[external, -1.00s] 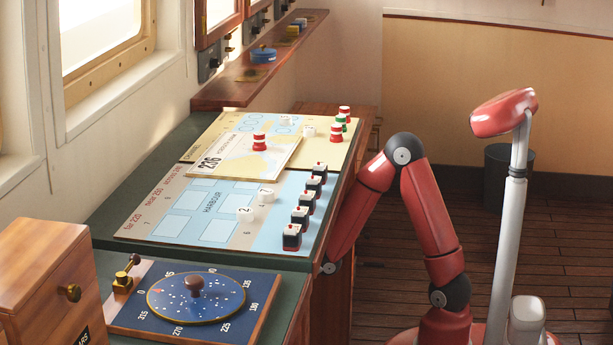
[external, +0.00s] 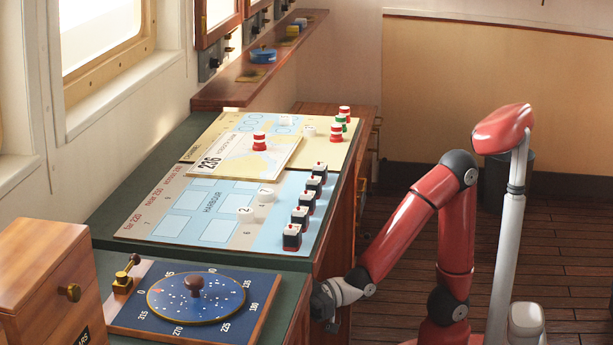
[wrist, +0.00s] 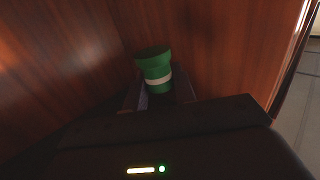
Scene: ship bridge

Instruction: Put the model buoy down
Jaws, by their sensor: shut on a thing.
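The model buoy (wrist: 154,63), green with a white band, sits between the jaws of my gripper (wrist: 158,97) in the wrist view. My gripper is shut on it. Brown wood panels stand close behind and beside the buoy. In the external view my gripper (external: 325,302) is low beside the front of the chart desk, below its top edge. The buoy in it cannot be made out there. I cannot tell whether the buoy touches any surface.
The desk holds a harbour chart (external: 185,200) with a row of black-and-red blocks (external: 300,218). Red-and-white buoys (external: 259,141) and a green one stand towards the far end. A blue dial board (external: 130,310) lies nearest.

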